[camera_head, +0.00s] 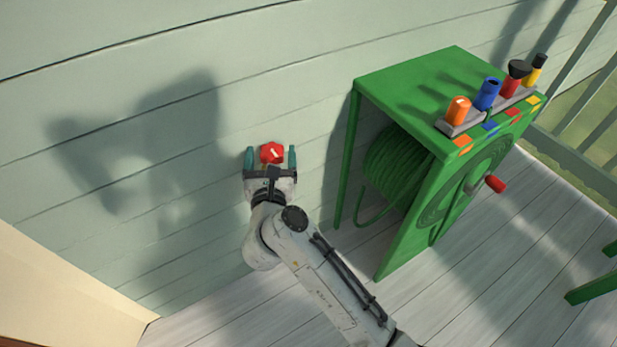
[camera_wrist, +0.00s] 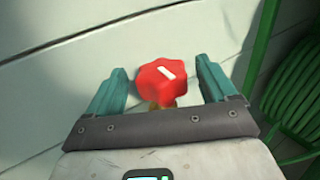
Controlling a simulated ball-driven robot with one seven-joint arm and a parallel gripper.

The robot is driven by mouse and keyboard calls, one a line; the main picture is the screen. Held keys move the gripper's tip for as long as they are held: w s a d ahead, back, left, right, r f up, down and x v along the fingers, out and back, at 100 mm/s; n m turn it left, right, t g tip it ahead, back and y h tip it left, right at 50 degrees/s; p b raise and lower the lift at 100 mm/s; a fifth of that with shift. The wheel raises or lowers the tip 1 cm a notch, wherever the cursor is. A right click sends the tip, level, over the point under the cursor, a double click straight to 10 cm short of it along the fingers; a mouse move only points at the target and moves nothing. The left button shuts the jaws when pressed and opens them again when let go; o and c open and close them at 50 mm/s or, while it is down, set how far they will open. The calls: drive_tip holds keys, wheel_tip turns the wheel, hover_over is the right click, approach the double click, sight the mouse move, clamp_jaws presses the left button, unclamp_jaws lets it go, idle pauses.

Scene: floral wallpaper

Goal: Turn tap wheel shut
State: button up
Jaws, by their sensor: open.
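The red tap wheel (camera_head: 271,153) is mounted on the pale green plank wall, with a white mark on its face. In the wrist view the wheel (camera_wrist: 166,83) has a lobed rim, a slanted white mark and a brass-coloured stem below it. My gripper (camera_head: 270,157) is open, with one teal finger on each side of the wheel.
A green hose reel cabinet (camera_head: 405,75) stands to the right, with a coiled green hose (camera_head: 393,165) and a red crank handle (camera_head: 495,184). Several coloured nozzles, including a blue one (camera_head: 487,94), stand on its top. Bare grey deck boards (camera_head: 500,270) lie in front.

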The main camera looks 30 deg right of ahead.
drive_tip(key=shift+d+r+n+t+y+p, duration=0.2)
drive_tip(key=shift+n+t+y+p, duration=0.2)
drive_tip(key=shift+n+y+p, duration=0.5)
drive_tip(key=shift+d+r+n+t+y+p, duration=0.15)
drive_tip(key=shift+n+t+y+p, duration=0.3)
drive_tip(key=shift+y+p, duration=0.85)
drive_tip(key=n+p, duration=0.1)
drive_tip(key=p, duration=0.2)
drive_tip(key=shift+y+p, duration=0.3)
drive_tip(key=shift+y, duration=0.1)
drive_tip(key=n+y+p, duration=0.1)
drive_tip(key=p, duration=0.3)
drive_tip(key=n+y+p, duration=0.1)
drive_tip(key=y+p, duration=0.1)
drive_tip(key=p, duration=0.1)
drive_tip(key=shift+d+r+t+p, duration=0.1)
drive_tip(key=shift+d+t+p, duration=0.15)
drive_tip(key=shift+p, duration=0.1)
drive_tip(key=shift+n+y+p, duration=0.35)
drive_tip(key=shift+y+p, duration=0.25)
drive_tip(key=shift+p, duration=0.35)
drive_tip(key=shift+s+n+y+p, duration=0.1)
drive_tip(key=shift+n+y+p, duration=0.4)
drive_tip(key=shift+y+p, duration=0.55)
drive_tip(key=s+d+p, duration=0.1)
drive_tip(key=s, duration=0.9)
drive_tip(key=shift+s+d+f, duration=0.35)
drive_tip(key=shift+d, duration=0.05)
